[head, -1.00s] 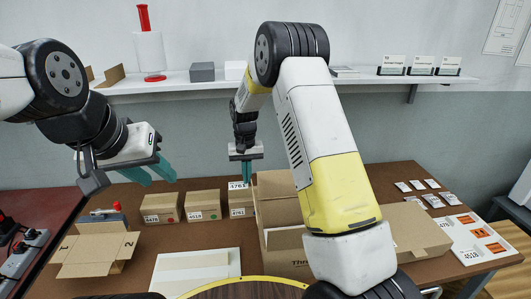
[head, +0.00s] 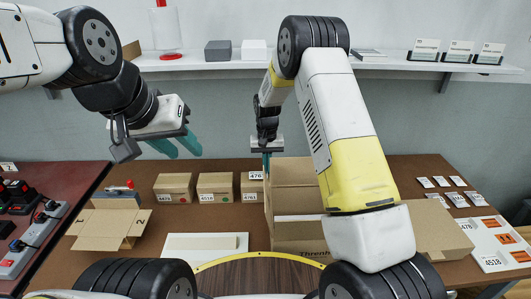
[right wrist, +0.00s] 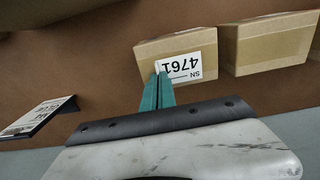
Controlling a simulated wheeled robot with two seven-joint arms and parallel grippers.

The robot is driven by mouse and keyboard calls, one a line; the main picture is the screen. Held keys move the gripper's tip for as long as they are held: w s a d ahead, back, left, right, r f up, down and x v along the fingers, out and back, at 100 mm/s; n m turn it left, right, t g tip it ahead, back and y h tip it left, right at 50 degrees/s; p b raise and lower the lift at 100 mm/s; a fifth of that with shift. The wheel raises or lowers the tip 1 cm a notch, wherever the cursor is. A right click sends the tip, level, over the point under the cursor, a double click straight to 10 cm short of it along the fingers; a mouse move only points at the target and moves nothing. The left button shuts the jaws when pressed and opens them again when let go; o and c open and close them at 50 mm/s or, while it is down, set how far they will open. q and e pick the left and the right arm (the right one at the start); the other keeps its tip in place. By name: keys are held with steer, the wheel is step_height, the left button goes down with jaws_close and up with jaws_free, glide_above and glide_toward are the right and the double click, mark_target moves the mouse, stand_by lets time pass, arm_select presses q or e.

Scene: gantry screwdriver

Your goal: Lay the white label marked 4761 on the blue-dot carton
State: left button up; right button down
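The white label marked 4761 (right wrist: 180,66) shows in the right wrist view over the top of a small brown carton (right wrist: 150,50). Whether it lies flat on it or just above, I cannot tell. In the head view the label (head: 256,175) is partly hidden at its right. That carton (head: 250,187) is the rightmost of three; its dot is not visible. My right gripper (head: 266,163) has its teal fingers (right wrist: 157,92) together at the label's edge, seemingly pinching it. My left gripper (head: 175,146) is open and empty, above the table's left part.
Two cartons, one with a red dot (head: 173,188) and one with a green dot (head: 215,188), stand to the left. A large open box (head: 296,190) stands close right of the label's carton. Several labels (head: 456,190) lie at right. A shelf (head: 230,66) runs behind.

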steer(key=shift+f, duration=0.3)
steer(key=shift+f, duration=0.25)
stand_by(0.7)
steer(key=c, duration=1.6)
jaws_free()
steer(key=shift+r, duration=0.1)
